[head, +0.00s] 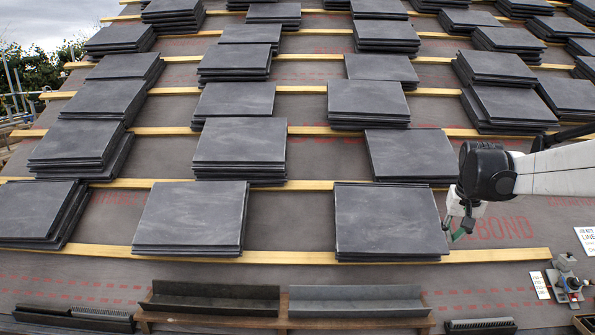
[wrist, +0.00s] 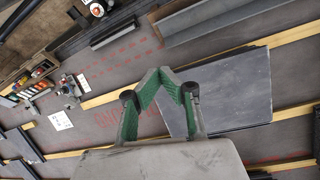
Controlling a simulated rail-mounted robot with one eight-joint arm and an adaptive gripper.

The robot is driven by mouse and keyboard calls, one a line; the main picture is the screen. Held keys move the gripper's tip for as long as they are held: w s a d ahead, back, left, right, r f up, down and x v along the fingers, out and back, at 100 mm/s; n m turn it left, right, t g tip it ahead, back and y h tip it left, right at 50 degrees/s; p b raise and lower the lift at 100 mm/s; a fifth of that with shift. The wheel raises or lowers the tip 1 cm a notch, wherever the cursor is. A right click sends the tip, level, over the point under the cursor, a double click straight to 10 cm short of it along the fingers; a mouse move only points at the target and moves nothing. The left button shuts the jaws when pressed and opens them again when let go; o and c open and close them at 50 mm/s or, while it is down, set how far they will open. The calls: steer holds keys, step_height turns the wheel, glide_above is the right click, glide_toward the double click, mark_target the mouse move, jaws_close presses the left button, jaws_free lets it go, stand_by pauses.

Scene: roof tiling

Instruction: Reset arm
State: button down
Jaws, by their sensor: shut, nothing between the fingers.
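My arm reaches in from the right in the head view. My gripper (head: 459,233) hangs beside the right edge of the front right stack of dark slate tiles (head: 390,220). In the wrist view my gripper (wrist: 162,74) shows green inner pads, with its fingertips together and nothing between them. The tile stack (wrist: 235,92) lies behind the fingers there, and I cannot tell from that view whether they touch it.
Several other tile stacks, such as the front middle one (head: 190,216), rest on wooden battens (head: 290,256). Grey angled pieces (head: 355,300) lie on a wooden support along the front. A small device (head: 567,280) and white cards (head: 539,285) are at right. Bare membrane (head: 510,215) lies right of my gripper.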

steer(key=s+a+r+n+t+p, duration=0.1)
steer(key=s+a+r, duration=0.2)
steer(key=s+a, duration=0.35)
steer(key=s+a+r+n+t, duration=0.1)
steer(key=s+a+r, duration=0.2)
steer(key=s+a, duration=0.4)
steer(key=s+a+f+t, duration=0.1)
steer(key=s+a+f, duration=0.1)
steer(key=s, duration=0.6)
steer(key=s+a+f+n+t+y+p, duration=0.1)
steer(key=s+a+f, duration=0.1)
steer(key=s+a, duration=0.3)
steer(key=s, duration=0.4)
steer(key=shift+f, duration=0.2)
steer(key=shift+s+a, duration=0.1)
